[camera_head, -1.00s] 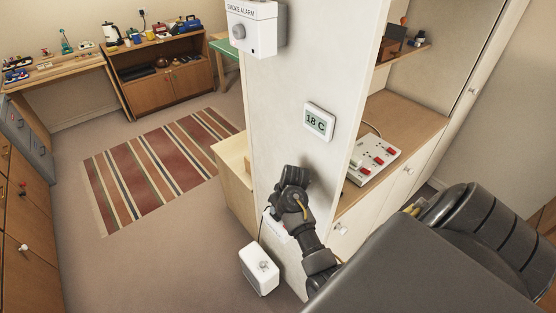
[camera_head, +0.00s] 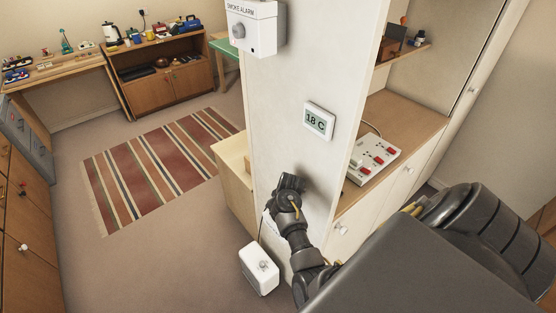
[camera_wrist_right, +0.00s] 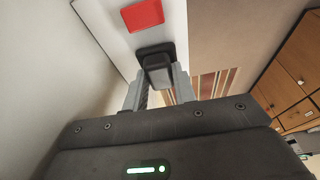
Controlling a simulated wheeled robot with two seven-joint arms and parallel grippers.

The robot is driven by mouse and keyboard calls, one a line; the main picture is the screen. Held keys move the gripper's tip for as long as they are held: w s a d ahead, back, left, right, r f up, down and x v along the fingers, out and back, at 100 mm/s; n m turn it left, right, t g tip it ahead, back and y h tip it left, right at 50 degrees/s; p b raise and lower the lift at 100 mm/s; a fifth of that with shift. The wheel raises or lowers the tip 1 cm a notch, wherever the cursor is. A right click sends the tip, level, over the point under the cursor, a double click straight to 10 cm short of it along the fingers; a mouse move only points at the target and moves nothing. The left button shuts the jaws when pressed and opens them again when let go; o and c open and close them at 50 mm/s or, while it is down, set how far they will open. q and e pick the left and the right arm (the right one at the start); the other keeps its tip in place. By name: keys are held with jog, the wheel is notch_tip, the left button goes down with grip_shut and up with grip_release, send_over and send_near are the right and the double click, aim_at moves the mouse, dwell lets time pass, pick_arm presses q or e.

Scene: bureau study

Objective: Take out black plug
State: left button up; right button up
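The black plug (camera_wrist_right: 157,68) shows in the right wrist view, at a white socket plate (camera_wrist_right: 112,25) just below a red switch (camera_wrist_right: 142,15). The two grey fingers of my right gripper (camera_wrist_right: 158,80) stand on either side of it, very close to its sides. Whether they press on it I cannot tell. In the head view my right gripper (camera_head: 287,187) is low by the white wall, and my own wrist hides the plug and most of the socket plate. My left gripper is not in view.
A white box (camera_head: 259,268) with a dark cord stands on the floor below my right wrist. A thermostat (camera_head: 319,121) and a smoke alarm (camera_head: 254,27) are on the wall above. A power strip (camera_head: 374,158) lies on the counter at right. The striped rug (camera_head: 165,165) area is clear.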

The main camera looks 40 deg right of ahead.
jog(key=c, duration=0.4)
jog(key=shift+c, duration=0.3)
jog(key=shift+r, duration=0.45)
jog(key=r, duration=0.1)
jog(key=a+r, duration=0.1)
jog(key=shift+r+b, duration=0.3)
jog(key=shift+b, duration=0.1)
jog(key=a+b, duration=0.1)
jog(key=a, duration=1.6)
jog(key=shift+w, duration=0.2)
